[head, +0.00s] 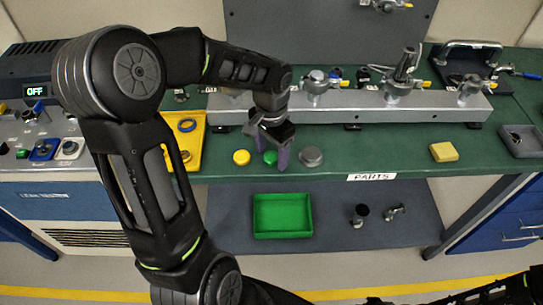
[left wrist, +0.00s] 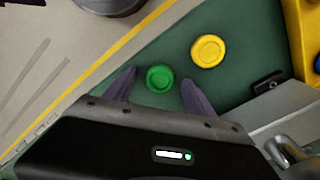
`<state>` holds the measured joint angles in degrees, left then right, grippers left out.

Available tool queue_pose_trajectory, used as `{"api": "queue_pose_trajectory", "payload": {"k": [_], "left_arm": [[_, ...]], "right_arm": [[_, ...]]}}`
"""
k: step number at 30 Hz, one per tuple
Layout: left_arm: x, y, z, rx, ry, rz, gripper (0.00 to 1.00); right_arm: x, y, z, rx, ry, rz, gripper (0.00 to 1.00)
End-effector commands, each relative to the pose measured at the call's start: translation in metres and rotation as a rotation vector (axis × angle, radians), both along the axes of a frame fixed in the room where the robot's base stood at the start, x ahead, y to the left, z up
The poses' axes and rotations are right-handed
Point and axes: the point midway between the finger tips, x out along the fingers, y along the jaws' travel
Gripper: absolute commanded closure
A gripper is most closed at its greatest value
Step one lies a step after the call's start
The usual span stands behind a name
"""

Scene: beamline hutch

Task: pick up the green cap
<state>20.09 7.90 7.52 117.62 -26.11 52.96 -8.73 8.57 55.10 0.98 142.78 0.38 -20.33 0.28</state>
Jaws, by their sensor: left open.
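The green cap (head: 270,157) lies on the green bench top near its front edge, between a yellow cap (head: 241,157) and a grey cap (head: 311,156). In the left wrist view the green cap (left wrist: 160,79) is round and lies between and slightly beyond the fingertips, with the yellow cap (left wrist: 208,51) to its upper right. My left gripper (head: 282,158) points down at the green cap and partly covers it in the head view. Its purple fingers are open, one on each side in the left wrist view (left wrist: 158,78), and hold nothing. My right gripper is not clearly visible.
A yellow tray (head: 196,157) lies left of the caps. A grey rail with fittings (head: 400,110) runs along the back. A yellow block (head: 443,152) and a grey tray (head: 522,150) are at right. A green bin (head: 256,232) sits on the lower shelf.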

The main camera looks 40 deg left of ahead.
Motion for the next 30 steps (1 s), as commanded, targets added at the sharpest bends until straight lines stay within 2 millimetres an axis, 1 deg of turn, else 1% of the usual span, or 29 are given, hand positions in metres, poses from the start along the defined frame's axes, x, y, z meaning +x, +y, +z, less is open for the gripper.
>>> {"api": "queue_pose_trajectory", "payload": {"k": [14,30], "left_arm": [[0.0001,-0.0001,0.0004,0.0,0.0,-0.001,0.36],[0.0001,-0.0001,0.0004,0.0,0.0,-0.001,0.8]], "right_arm": [[0.0,0.0001,-0.0002,0.0,0.0,0.0,0.64],[0.0,0.0,-0.0001,0.0,0.0,0.0,0.64]]}}
